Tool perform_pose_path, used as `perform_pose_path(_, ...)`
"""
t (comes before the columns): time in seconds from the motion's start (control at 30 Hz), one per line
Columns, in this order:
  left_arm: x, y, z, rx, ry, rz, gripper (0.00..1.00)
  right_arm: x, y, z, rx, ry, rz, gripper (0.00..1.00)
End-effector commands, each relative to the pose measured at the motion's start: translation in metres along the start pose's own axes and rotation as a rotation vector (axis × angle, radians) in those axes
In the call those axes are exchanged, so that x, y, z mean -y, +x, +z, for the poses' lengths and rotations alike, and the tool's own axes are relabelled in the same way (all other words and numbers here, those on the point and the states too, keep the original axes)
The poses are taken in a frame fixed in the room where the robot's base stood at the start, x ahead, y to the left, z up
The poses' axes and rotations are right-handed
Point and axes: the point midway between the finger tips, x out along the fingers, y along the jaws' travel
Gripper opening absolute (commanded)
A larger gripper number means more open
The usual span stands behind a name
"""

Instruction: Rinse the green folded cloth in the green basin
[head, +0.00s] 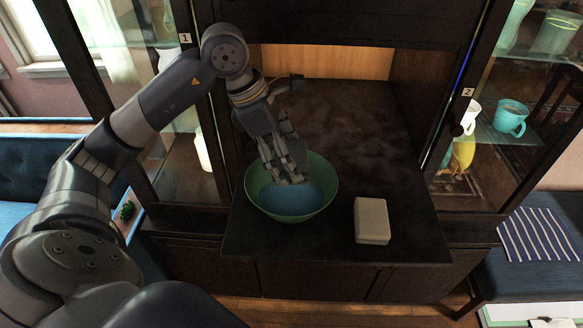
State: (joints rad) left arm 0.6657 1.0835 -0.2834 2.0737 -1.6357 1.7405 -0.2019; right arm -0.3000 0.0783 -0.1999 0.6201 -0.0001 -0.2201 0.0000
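The green basin (327,182) stands on the dark cabinet shelf and holds blue water. My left gripper (289,177) reaches down over the basin from the back, with its fingertips above or inside the rim. My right gripper is not in view.
A pale beige block (372,220) lies on the shelf right of the basin. Glass doors labelled 1 and 2 flank the shelf; a turquoise cup (510,118) stands behind the right one. The shelf (365,130) is clear behind the block.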

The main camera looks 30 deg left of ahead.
Motion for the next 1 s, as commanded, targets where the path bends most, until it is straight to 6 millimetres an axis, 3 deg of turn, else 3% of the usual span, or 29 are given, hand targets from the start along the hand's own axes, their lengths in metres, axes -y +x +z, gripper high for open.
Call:
perform_pose_path(0.27, 0.0, -0.005, 0.002, 0.001, 0.0, 0.001, 0.64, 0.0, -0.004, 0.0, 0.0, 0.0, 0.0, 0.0)
perform_pose_path(0.7, 0.0, -0.045, 0.019, 0.0, 0.0, 0.001, 0.64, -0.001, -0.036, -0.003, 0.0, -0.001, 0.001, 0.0)
perform_pose_path(1.0, 0.0, -0.046, 0.019, 0.0, 0.0, 0.0, 0.64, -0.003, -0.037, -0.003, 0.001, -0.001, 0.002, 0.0)
